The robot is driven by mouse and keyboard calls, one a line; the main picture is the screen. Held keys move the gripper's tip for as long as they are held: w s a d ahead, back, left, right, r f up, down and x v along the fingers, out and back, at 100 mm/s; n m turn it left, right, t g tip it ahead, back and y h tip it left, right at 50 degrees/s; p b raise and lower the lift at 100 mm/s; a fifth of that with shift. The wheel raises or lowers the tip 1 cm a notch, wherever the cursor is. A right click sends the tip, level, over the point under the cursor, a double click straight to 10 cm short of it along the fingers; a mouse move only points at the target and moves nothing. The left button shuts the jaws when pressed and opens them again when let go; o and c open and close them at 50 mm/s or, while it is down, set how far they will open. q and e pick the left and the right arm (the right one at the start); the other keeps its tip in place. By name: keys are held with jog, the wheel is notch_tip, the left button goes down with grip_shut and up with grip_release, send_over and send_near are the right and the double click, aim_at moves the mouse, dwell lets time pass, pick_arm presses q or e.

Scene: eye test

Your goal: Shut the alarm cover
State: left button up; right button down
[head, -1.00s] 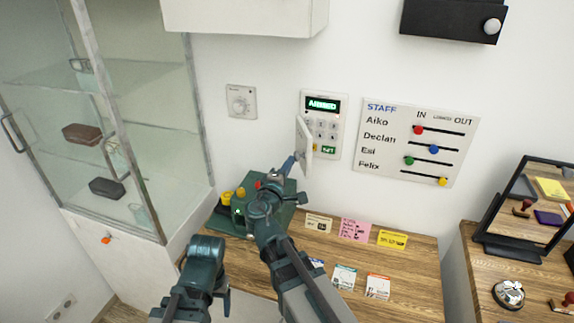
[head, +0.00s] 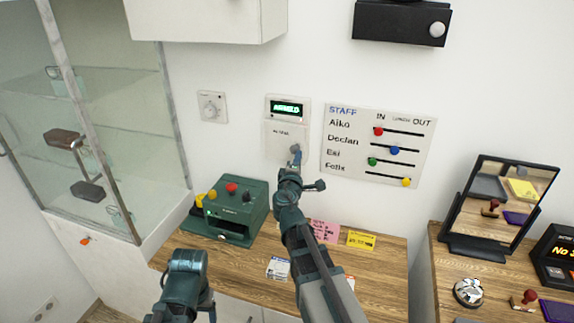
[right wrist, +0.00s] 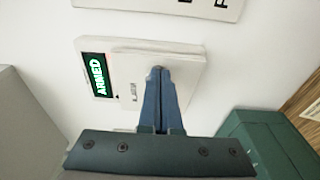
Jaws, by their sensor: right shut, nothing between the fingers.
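The alarm panel (head: 288,106) is a white box on the wall with a lit green "ARMED" display. Its white cover (head: 279,133) lies over the keypad, which is hidden; in the right wrist view the cover (right wrist: 135,73) lies flat or nearly flat on the panel (right wrist: 97,93). I cannot tell if a thin gap is left. My right gripper (head: 295,152) is shut and empty, its fingertips at the cover's lower right part. In the right wrist view its tips (right wrist: 158,72) appear to touch the cover's face.
A staff board (head: 378,146) with coloured sliders hangs right of the panel, a dial (head: 212,106) left of it. A green machine (head: 236,205) with coloured buttons and several cards stand on the wooden counter (head: 215,275) below. A white cabinet (head: 215,20) hangs above.

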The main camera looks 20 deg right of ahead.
jog(key=shift+w+d, duration=0.3)
jog(key=shift+d, duration=0.25)
jog(key=shift+w+d, duration=0.25)
jog(key=shift+d, duration=0.25)
jog(key=shift+w+d+r, duration=0.1)
jog(key=shift+d, duration=0.1)
